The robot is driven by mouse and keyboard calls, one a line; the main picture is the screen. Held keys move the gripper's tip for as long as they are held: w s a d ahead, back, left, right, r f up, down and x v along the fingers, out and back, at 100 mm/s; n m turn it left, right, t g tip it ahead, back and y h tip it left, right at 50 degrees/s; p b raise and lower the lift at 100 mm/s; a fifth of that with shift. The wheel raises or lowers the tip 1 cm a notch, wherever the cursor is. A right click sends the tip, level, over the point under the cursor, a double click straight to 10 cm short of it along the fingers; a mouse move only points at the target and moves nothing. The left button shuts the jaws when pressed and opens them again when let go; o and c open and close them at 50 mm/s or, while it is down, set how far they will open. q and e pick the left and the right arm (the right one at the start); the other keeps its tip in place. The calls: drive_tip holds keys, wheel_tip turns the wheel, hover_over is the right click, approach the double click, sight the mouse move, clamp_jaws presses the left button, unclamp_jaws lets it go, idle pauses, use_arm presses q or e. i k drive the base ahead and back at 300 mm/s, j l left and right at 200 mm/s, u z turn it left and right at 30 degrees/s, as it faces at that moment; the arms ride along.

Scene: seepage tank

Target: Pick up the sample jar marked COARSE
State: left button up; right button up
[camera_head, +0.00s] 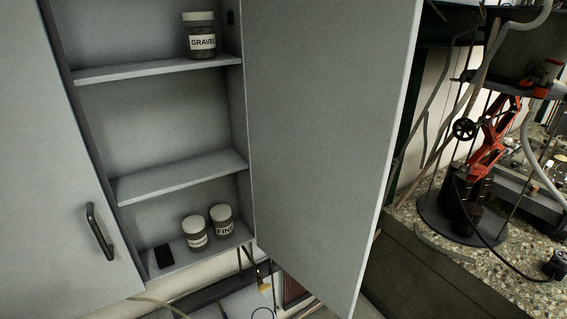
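An open grey wall cabinet holds three jars with pale lids and white labels. A jar marked GRAVEL (201,37) stands on the upper shelf. On the bottom shelf, a jar marked FINE (222,222) stands at the right, and another jar (195,234) stands close to its left and slightly nearer the front. That left jar's label is too small to read, so I cannot tell whether it says COARSE. Neither of my grippers is in view.
The open cabinet door (325,120) stands to the right of the shelves. A closed door with a dark handle (100,232) is at the left. The middle shelf (180,178) is empty. A small black block (164,256) lies left of the lower jars. A red apparatus (492,140) stands far right.

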sight(194, 226)
drive_tip(key=k+l+u, duration=0.7)
drive_tip(key=l, duration=0.15)
drive_tip(key=k+l+u, duration=0.35)
